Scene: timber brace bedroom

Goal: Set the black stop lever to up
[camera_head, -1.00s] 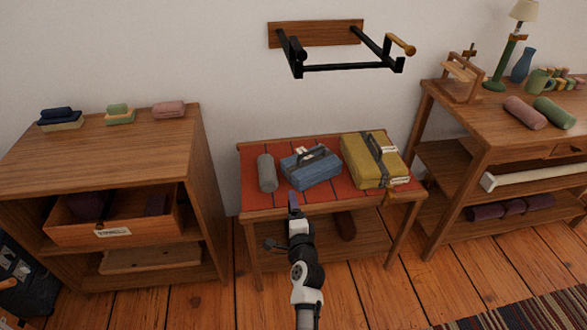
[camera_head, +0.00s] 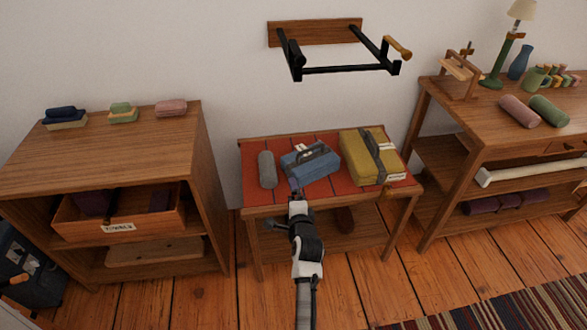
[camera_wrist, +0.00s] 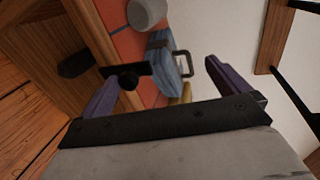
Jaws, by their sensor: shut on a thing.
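A black lever with a round knob (camera_wrist: 127,77) shows at the front edge of the low table in the wrist view; I take it as the stop lever. Its bar lies across the edge, but I cannot tell whether it is up or down. My gripper (camera_head: 295,192) is at the table's front edge in the head view and hides the lever there. In the wrist view my purple fingers (camera_wrist: 163,78) stand apart, with the lever at the left finger. My gripper is closed on it, though the contact itself is unclear.
The low table (camera_head: 262,199) carries a grey roll (camera_head: 267,169), a blue case (camera_head: 310,165) and a yellow case (camera_head: 360,160). A black wall frame (camera_head: 345,69) hangs above. A cabinet (camera_head: 150,150) stands left, a shelved desk (camera_head: 455,130) right. The floor in front is clear.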

